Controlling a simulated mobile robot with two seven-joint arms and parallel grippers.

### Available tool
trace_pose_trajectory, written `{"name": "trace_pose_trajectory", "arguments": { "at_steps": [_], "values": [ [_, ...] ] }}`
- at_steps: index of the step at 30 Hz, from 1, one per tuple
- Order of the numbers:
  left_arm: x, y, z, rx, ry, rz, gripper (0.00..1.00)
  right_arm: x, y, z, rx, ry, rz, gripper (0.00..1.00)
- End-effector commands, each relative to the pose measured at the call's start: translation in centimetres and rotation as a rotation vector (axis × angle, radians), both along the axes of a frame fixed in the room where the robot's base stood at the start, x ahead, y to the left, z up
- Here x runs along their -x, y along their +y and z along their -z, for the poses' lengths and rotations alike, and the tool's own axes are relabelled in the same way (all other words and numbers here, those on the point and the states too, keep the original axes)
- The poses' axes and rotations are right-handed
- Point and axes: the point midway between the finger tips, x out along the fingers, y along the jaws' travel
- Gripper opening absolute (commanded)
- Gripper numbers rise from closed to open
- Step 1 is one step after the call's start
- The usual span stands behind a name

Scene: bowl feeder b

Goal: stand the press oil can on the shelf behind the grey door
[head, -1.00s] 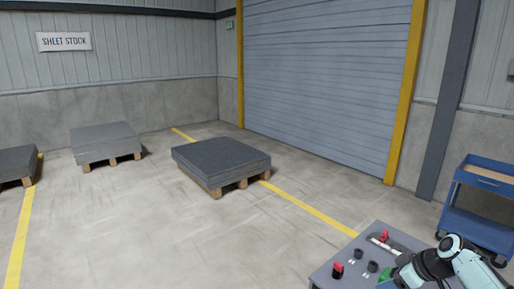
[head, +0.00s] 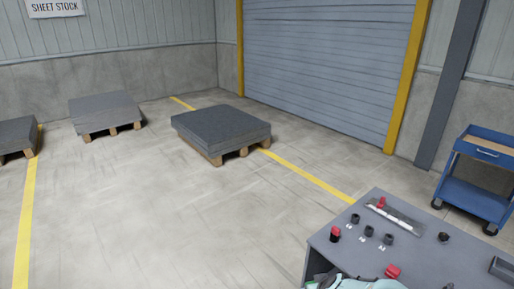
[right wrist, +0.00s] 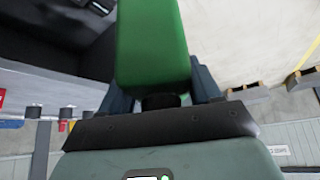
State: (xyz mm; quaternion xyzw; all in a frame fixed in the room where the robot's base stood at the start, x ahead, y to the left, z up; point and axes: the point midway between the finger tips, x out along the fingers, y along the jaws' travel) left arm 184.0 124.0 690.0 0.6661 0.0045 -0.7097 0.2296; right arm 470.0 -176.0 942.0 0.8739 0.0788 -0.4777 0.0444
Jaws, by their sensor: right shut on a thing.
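The green can (right wrist: 152,45), which looks like the press oil can, fills the upper middle of the right wrist view. My right gripper (right wrist: 160,88) is shut on it, with a finger on each side; its far end is cut off by the frame. In the head view only a pale part of my right arm shows at the bottom edge, and the can is out of sight. My left gripper is in neither view. I see no shelf; a large grey-blue roller door (head: 325,65) stands in the back wall.
A grey bench or console top (head: 335,255) with red and black knobs and a metal plate (head: 395,215) is at lower right. A blue cart (head: 478,180) stands beyond it. Pallets of grey sheets (head: 222,130) stand further off. The floor at left centre is clear.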

Motion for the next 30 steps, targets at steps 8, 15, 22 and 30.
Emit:
{"name": "trace_pose_trajectory", "arguments": {
  "at_steps": [8, 15, 22, 30],
  "values": [
    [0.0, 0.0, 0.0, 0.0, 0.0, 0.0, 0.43, 3.2, 0.4, 2.4, -0.003, 0.001, 0.093, 0.0],
    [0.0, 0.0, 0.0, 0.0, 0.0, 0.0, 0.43, 5.7, 0.3, 3.8, 0.0, 0.002, 0.151, 0.0],
    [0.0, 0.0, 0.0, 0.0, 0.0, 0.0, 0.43, 7.1, 0.3, 4.3, 0.0, -0.004, 0.179, 0.0],
    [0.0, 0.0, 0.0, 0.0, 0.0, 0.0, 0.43, 7.1, 0.4, 4.3, -0.001, -0.004, 0.179, 0.0]
  ]
}}
